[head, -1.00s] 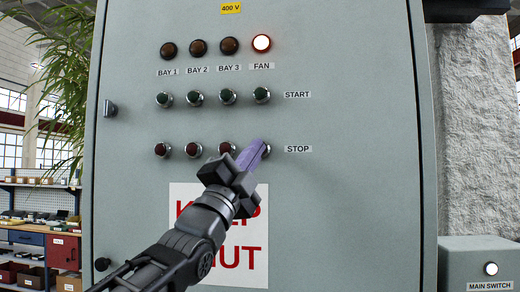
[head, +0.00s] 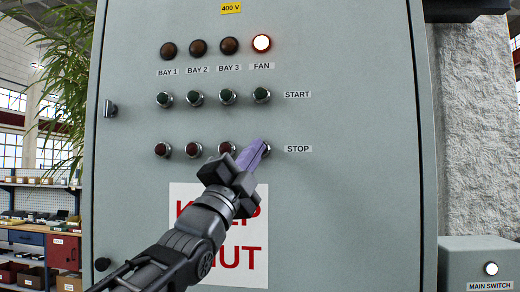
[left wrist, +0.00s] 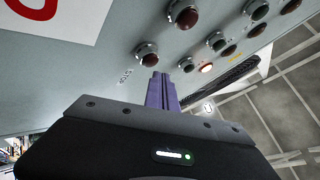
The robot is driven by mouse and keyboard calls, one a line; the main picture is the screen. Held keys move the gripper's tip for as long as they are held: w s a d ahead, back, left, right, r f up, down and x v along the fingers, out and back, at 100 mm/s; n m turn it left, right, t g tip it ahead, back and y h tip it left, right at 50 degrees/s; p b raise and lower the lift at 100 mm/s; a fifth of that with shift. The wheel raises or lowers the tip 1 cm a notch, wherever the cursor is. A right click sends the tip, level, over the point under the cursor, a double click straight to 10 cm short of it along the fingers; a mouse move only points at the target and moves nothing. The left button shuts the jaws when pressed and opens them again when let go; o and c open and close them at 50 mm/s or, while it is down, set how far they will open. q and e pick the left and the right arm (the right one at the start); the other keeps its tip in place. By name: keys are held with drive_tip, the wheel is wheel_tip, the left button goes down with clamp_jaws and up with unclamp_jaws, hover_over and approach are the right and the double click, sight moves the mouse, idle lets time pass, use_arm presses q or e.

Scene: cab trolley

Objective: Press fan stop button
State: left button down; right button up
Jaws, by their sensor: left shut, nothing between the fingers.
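The fan stop button (head: 267,150) is at the right end of the STOP row on the grey cabinet door, mostly hidden behind my fingers in the head view. In the left wrist view its red cap (left wrist: 149,59) shows just beyond the fingertips. My left gripper (head: 258,146) is shut and empty, its purple fingers pointing at this button; they also show in the left wrist view (left wrist: 161,78). I cannot tell whether the tips touch the cap. The FAN lamp (head: 262,43) glows white. My right gripper is not in view.
Three other red stop buttons, including the BAY 3 one (head: 226,147), sit close to the left. Green start buttons, such as the fan's (head: 261,94), are above. A main switch box (head: 478,262) stands at the lower right. The door right of the STOP label (head: 298,149) is clear.

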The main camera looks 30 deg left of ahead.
use_arm(q)
drive_tip(key=shift+w, duration=0.15)
drive_tip(key=shift+w+a, duration=0.15)
drive_tip(key=shift+w, duration=0.1)
drive_tip(key=shift+w+a, duration=0.15)
drive_tip(key=shift+w, duration=0.2)
idle(0.9)
drive_tip(key=shift+s+d+b, duration=0.25)
drive_tip(key=shift+s+b, duration=0.4)
drive_tip(key=shift+s, duration=0.1)
